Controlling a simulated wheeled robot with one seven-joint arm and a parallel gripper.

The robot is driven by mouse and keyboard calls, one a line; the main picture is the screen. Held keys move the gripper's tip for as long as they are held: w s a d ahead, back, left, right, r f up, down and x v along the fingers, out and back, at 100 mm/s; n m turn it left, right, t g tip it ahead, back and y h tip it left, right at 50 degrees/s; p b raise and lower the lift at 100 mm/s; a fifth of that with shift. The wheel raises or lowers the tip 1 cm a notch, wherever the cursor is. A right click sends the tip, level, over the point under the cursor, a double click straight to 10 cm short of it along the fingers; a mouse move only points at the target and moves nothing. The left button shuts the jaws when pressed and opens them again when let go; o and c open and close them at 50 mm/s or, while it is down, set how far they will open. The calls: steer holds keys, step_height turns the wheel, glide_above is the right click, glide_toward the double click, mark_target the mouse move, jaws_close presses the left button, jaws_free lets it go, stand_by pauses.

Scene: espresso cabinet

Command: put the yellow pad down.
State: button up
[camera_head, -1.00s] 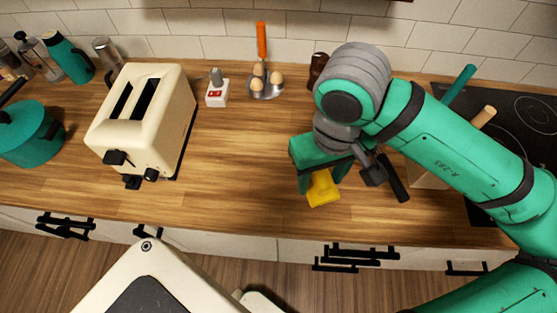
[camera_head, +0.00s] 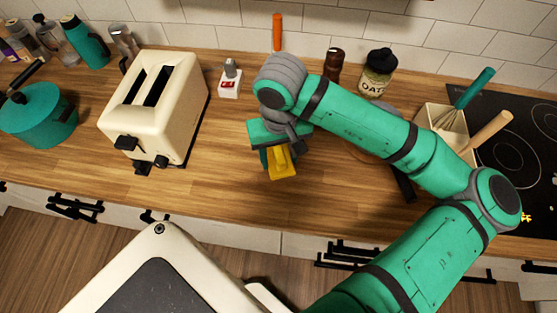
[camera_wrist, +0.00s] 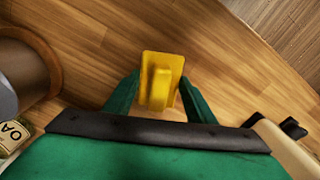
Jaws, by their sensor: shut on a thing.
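The yellow pad (camera_head: 281,162) is a small yellow block with a raised grip on top. It is at my gripper (camera_head: 272,155), over the middle of the wooden counter. In the wrist view the yellow pad (camera_wrist: 161,80) sits between the tips of the two green fingers of my gripper (camera_wrist: 159,92), which are shut on its raised grip. Bare wood shows around the pad. I cannot tell whether its underside touches the counter.
The wooden counter (camera_head: 230,185) is clear between the cream toaster (camera_head: 157,105) and my gripper. A red-and-white shaker-like item (camera_head: 230,82) stands behind. A jar (camera_head: 377,75), a utensil box (camera_head: 447,125) and the black cooktop (camera_head: 520,140) are at the right.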

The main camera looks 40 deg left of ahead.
mark_target(279, 163)
steer(key=shift+a+f, duration=0.2)
steer(key=shift+f, duration=1.6)
steer(key=shift+f, duration=0.15)
steer(key=o, duration=1.1)
step_height(279, 163, up, 12)
steer(key=shift+r, duration=0.2)
